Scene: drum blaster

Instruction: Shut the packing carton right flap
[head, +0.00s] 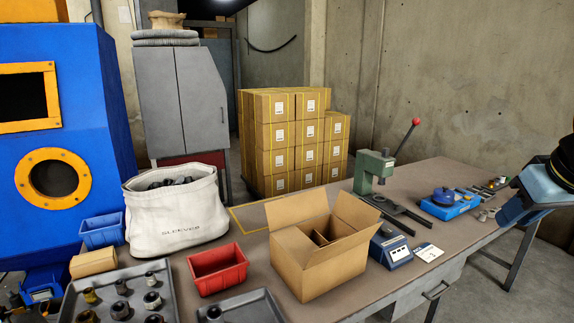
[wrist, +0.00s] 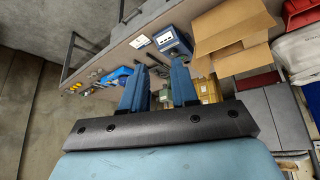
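The packing carton (head: 335,273) is an open brown box with inner dividers, standing on the workbench. Its right flap (head: 357,212) stands up and leans outward. Another flap (head: 297,207) stands up at the back left. How the near flaps lie is hard to tell. The carton also shows in the wrist view (wrist: 232,61), at the upper right. My gripper (wrist: 158,72) has two blue fingers set apart with nothing between them. It is well away from the carton; part of my arm shows at the right edge of the head view.
A blue boxed device (head: 390,248) and a green press (head: 374,174) with a red-knobbed lever stand right of the carton. A red bin (head: 218,268), a grey tray (head: 250,308) and a white sack (head: 172,215) lie to its left. Stacked cartons (head: 290,140) stand behind the bench.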

